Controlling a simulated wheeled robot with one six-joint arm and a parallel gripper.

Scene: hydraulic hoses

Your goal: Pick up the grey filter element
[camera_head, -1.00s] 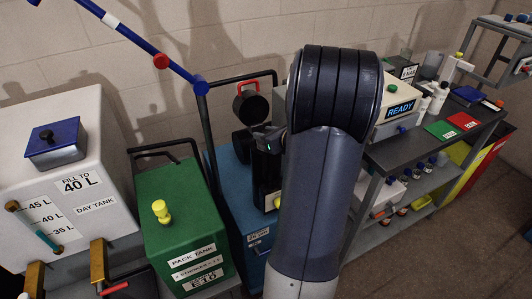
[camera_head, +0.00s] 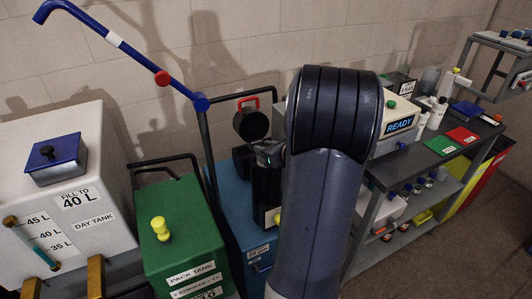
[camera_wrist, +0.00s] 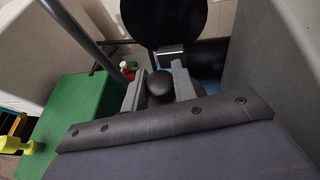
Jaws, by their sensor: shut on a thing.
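My gripper (camera_wrist: 158,78) points down, and its two grey fingers are closed around a dark rounded knob (camera_wrist: 160,90) in the wrist view. What hangs below the knob is hidden, so I cannot tell whether it belongs to the grey filter element. In the head view my gripper (camera_head: 268,153) is left of my arm, above the blue unit (camera_head: 229,190), and partly hidden by the arm. No separate grey filter element can be made out.
A green pack tank (camera_head: 182,245) and a white day tank (camera_head: 75,190) stand to the left. A black cylinder (camera_head: 250,123) is close behind my gripper. A blue-topped pole (camera_head: 125,50) rises beside it. A grey shelf (camera_head: 425,170) with bottles stands right.

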